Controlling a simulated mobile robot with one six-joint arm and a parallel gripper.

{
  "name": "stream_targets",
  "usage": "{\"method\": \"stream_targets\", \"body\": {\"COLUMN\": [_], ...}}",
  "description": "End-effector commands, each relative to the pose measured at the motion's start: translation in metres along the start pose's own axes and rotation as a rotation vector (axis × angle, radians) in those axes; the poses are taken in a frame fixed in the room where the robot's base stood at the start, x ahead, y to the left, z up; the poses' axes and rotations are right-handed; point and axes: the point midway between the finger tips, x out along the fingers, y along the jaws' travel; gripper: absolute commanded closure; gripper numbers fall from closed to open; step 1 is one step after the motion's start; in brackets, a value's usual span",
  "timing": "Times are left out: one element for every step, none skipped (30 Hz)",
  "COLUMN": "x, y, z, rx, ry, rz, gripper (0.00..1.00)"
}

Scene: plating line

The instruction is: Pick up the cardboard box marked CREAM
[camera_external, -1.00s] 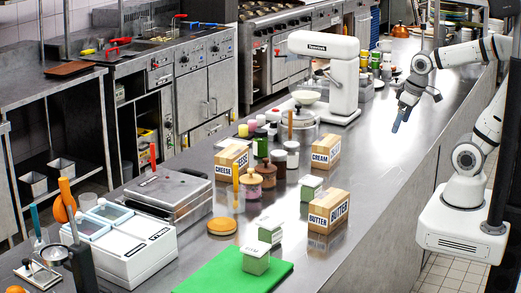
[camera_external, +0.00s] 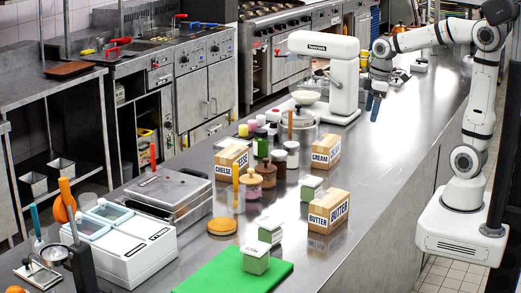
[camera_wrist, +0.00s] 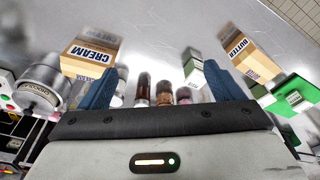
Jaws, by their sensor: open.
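The cardboard box marked CREAM (camera_external: 326,151) stands upright on the steel counter, right of several jars. In the wrist view the CREAM box (camera_wrist: 91,50) shows at the upper left, beyond the left finger, with its label turned over. My gripper (camera_external: 374,107) is above the counter, behind and to the right of the CREAM box in the outside view, and apart from it. Its two blue fingers also show in the wrist view (camera_wrist: 158,88), spread wide with nothing held between them.
The BUTTER box (camera_external: 328,211) and a small green-and-white carton (camera_external: 311,189) stand nearer the camera. The CHEESE box (camera_external: 231,161) is left of the jars (camera_external: 278,163). A stand mixer (camera_external: 335,75) stands behind. The counter right of the CREAM box is clear.

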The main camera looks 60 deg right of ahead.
Motion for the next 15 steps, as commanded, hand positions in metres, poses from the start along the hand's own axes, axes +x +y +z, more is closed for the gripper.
{"method": "stream_targets", "body": {"x": [0.008, 0.011, 0.016, 0.021, 0.025, 0.032, 0.037, 0.043, 0.052, 0.059, 0.066, 0.075, 0.083, 0.091, 0.102], "y": [0.017, 0.026, 0.038, 0.047, 0.056, 0.069, 0.078, 0.088, 0.101, 0.111, 0.12, 0.133, 0.143, 0.153, 0.165], "z": [-0.013, -0.019, -0.028, -0.034, -0.04, -0.048, -0.053, -0.059, -0.065, -0.069, -0.073, -0.077, -0.08, -0.083, -0.086], "rx": [-0.061, -0.104, -0.162, -0.205, -0.248, -0.306, -0.349, -0.392, -0.45, -0.493, -0.536, -0.595, -0.638, -0.681, -0.737], "ry": [-0.012, -0.015, -0.017, -0.018, -0.017, -0.014, -0.012, -0.006, 0.0, 0.007, 0.016, 0.027, 0.038, 0.05, 0.066], "rz": [-0.025, -0.039, -0.058, -0.073, -0.088, -0.108, -0.124, -0.138, -0.159, -0.174, -0.188, -0.207, -0.22, -0.234, -0.25], "gripper": [0.13, 0.13, 0.13, 0.13, 0.13, 0.13, 0.13, 0.13, 0.13, 0.13, 0.13, 0.13, 0.13, 0.13, 0.13]}}
